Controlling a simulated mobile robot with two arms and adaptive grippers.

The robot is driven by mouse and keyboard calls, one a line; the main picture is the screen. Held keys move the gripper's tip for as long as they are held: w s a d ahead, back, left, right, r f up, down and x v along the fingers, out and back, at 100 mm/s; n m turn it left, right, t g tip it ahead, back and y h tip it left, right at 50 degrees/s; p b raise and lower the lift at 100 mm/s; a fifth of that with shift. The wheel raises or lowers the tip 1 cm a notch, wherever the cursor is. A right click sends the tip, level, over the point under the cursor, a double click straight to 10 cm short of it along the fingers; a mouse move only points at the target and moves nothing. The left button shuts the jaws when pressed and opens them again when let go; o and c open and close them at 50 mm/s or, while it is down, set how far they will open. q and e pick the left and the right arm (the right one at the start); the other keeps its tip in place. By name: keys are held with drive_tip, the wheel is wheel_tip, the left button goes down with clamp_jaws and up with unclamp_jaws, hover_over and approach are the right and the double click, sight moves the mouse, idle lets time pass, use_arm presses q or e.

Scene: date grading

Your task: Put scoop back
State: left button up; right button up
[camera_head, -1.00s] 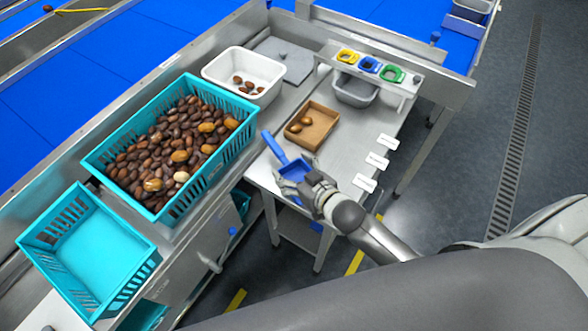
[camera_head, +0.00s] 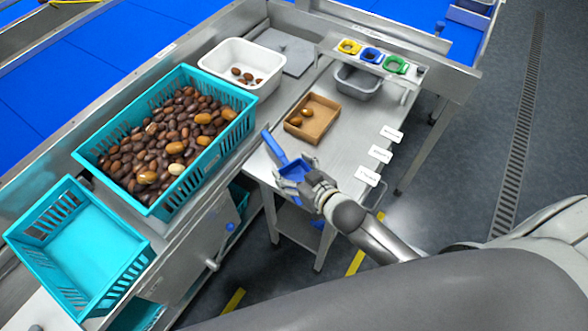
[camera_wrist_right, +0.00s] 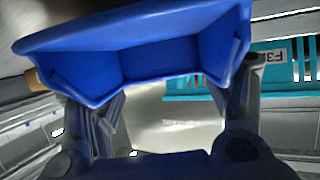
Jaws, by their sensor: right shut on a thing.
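My right gripper (camera_head: 314,190) is shut on the scoop. In the right wrist view the scoop (camera_wrist_right: 150,55) fills the upper middle, between and above the two fingers. The exact contact between fingers and scoop is partly hidden. I cannot tell whether the scoop touches the table. My left gripper is not in view.
A brown tray (camera_head: 326,124) with dates sits just beyond the scoop. A teal crate (camera_head: 208,162) full of dates, an empty teal crate (camera_head: 140,262) and a white bin (camera_head: 262,88) stand left. A grey bin (camera_head: 357,92) is under a rack (camera_head: 403,72). White labels line the right edge.

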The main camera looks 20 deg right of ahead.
drive_tip(key=shift+f, duration=0.45)
drive_tip(key=o, duration=1.3)
drive_tip(key=v, duration=1.2)
drive_tip(key=shift+f, duration=0.1)
